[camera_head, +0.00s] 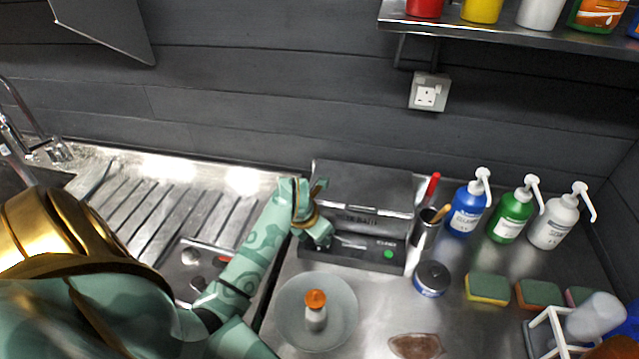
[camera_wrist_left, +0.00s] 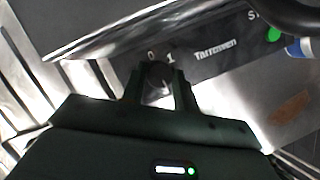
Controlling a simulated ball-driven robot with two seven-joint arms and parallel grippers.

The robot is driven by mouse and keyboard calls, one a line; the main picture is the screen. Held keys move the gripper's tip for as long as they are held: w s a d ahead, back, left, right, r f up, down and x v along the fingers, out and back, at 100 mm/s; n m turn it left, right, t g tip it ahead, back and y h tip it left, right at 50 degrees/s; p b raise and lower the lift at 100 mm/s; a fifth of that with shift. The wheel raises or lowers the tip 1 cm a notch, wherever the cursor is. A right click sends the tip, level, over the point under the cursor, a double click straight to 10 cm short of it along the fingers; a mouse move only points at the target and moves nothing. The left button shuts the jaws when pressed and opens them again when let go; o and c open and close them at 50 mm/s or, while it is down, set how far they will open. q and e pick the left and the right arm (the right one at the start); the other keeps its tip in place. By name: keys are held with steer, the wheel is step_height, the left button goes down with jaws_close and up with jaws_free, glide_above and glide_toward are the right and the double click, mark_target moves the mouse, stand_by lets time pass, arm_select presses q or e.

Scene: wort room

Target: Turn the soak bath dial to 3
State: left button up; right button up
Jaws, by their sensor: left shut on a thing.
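The soak bath (camera_head: 365,188) is a dark lidded box at the back of the steel counter, with a black front panel and a lit green button (camera_head: 388,254). My left gripper (camera_head: 328,240) is at the left part of that panel. In the left wrist view its two fingers (camera_wrist_left: 157,84) are shut on the dark round dial (camera_wrist_left: 157,72), one finger on each side. The marks 0 and 1 show beside the dial; its other marks are hidden or out of view. I cannot tell which number the dial points to. My right gripper is not in view.
A grey plate (camera_head: 290,325) with an orange-capped bottle (camera_head: 316,312) stands in front of the bath. A pen cup (camera_head: 425,230), a round tin (camera_head: 432,278), pump bottles (camera_head: 467,210) and sponges (camera_head: 487,288) are to the right. A ribbed drainer (camera_head: 160,215) lies left.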

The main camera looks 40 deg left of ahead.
arm_select(q)
steer(key=shift+m+h, duration=0.4)
steer(key=shift+m, duration=0.7)
steer(key=o, duration=1)
steer(key=shift+a+r, duration=0.1)
steer(key=p+v, duration=0.2)
steer(key=v, duration=1.4)
steer(key=shift+w+r+p, duration=0.1)
steer(key=shift+r+p, duration=0.05)
steer(key=shift+p, duration=0.2)
steer(key=shift+a, duration=0.1)
